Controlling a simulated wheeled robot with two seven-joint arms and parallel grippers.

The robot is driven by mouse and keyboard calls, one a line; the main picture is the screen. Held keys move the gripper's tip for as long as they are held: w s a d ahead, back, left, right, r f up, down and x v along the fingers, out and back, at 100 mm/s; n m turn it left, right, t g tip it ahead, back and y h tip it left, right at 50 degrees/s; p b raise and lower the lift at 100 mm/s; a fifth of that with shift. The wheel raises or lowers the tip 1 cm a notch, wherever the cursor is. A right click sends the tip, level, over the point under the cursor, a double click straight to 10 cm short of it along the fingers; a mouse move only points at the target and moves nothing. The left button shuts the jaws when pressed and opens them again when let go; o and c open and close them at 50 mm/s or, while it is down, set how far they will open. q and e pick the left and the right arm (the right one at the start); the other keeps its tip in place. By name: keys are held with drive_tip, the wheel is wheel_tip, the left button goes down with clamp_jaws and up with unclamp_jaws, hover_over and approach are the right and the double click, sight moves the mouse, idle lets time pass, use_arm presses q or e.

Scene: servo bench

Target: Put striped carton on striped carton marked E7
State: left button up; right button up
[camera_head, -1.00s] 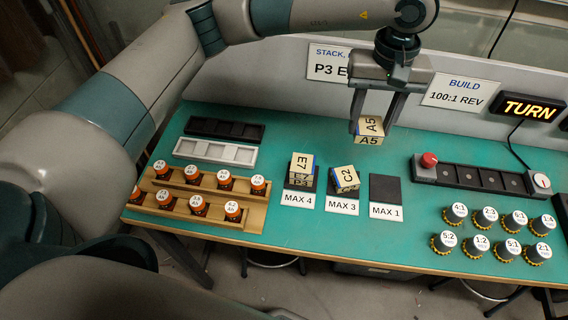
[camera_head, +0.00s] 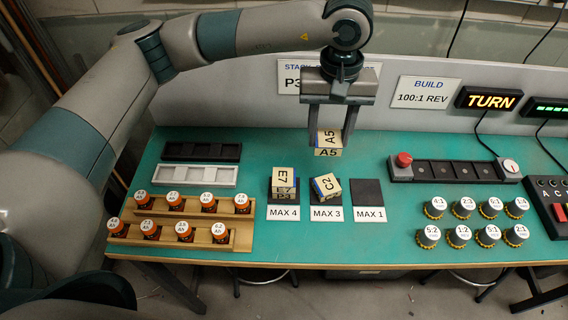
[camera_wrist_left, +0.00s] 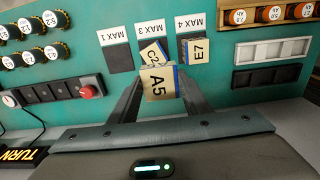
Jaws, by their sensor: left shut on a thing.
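My left gripper (camera_head: 328,127) is shut on the striped carton marked A5 (camera_head: 328,152) and holds it in the air above the back of the bench, behind the MAX 3 pad. In the left wrist view, carton A5 (camera_wrist_left: 156,86) sits between the fingers. My right gripper is not seen.
The MAX 1 pad (camera_head: 367,192) is empty. Wooden racks (camera_head: 215,235) with orange-capped bottles stand at the left front. Black (camera_head: 203,152) and white trays (camera_head: 195,175) lie behind them. A dark socket strip (camera_head: 455,171) and several knobs (camera_head: 461,236) are at the right.

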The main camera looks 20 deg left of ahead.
use_arm(q)
drive_tip(key=shift+s+a+f+p, duration=0.25)
drive_tip(key=shift+s+a+f, duration=0.05)
drive_tip(key=shift+a, duration=0.3)
drive_tip(key=shift+s+a+f+p, duration=0.25)
drive_tip(key=shift+a, duration=0.35)
drive_tip(key=s+a+f+p, duration=0.1)
drive_tip(key=a, duration=0.1)
drive_tip(key=a+f+p, duration=0.1)
drive_tip(key=a, duration=0.1)
drive_tip(key=s+a+f+p, duration=0.1)
drive_tip(key=a+f, duration=0.1)
drive_tip(key=shift+s, duration=0.3)
drive_tip(key=shift+s+f, duration=0.1)
drive_tip(key=shift+f, duration=0.1)
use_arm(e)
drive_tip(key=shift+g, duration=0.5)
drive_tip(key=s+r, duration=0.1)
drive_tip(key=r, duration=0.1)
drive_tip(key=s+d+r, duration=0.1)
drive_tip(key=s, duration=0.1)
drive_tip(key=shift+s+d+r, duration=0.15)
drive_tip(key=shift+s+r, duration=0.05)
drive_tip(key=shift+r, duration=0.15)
